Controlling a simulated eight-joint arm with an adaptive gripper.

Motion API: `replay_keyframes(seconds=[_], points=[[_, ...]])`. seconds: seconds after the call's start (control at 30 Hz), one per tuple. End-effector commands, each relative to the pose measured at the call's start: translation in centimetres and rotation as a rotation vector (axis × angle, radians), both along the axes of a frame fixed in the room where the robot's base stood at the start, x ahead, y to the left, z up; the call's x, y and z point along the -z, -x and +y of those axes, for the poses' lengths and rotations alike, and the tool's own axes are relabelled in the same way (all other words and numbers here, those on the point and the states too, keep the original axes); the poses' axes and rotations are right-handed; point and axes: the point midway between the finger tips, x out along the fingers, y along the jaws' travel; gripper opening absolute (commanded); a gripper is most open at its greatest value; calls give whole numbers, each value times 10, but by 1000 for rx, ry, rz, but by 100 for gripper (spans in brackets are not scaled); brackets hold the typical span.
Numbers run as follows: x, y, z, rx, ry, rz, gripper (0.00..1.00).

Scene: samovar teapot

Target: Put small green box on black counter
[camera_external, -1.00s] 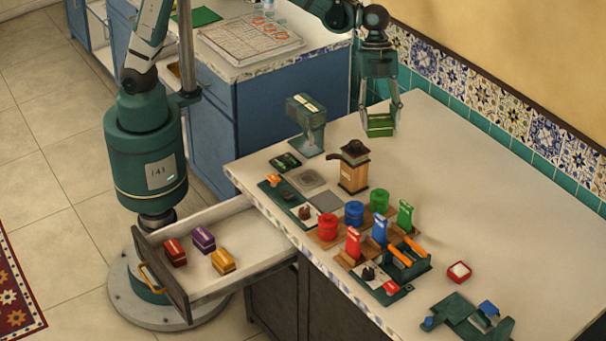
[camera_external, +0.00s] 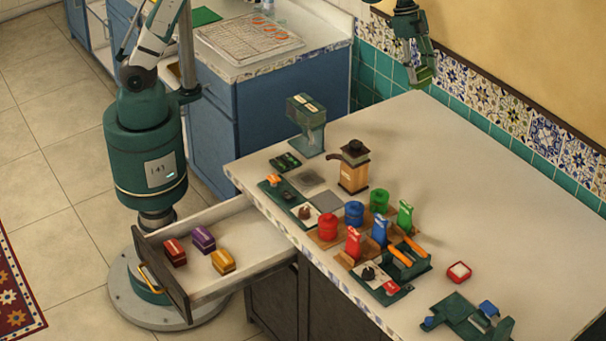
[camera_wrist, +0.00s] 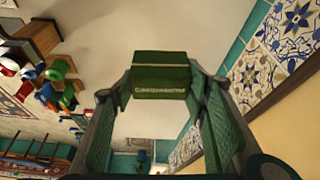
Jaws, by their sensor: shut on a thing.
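The small green box (camera_external: 423,76) is held in my gripper (camera_external: 421,70), high above the far back edge of the white-topped counter, near the tiled wall. In the wrist view the green box (camera_wrist: 161,76) sits between the two fingertips of my gripper (camera_wrist: 161,84), with pale lettering along its face. The fingers are shut on it, one at each side. I cannot make out with certainty which surface is the black counter; the large counter (camera_external: 480,190) has a pale top and dark cabinet fronts.
An open drawer (camera_external: 240,236) holds red, purple and yellow boxes. A wooden grinder (camera_external: 353,168), a green machine (camera_external: 308,125) and several coloured canisters stand on the counter's left side. The counter's back and right middle are clear. The tiled wall (camera_external: 475,90) is close to my gripper.

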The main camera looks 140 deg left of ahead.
Motion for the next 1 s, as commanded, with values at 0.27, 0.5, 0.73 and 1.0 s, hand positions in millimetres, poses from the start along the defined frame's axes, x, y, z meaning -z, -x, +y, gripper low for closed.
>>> replay_keyframes(seconds=[0.27,0.5,0.73,1.0], points=[[3,64,76,-154,0,-6,32],[5,105,117,-243,0,-12,32],[18,128,139,-292,0,-15,32],[69,128,138,-290,-1,-15,32]])
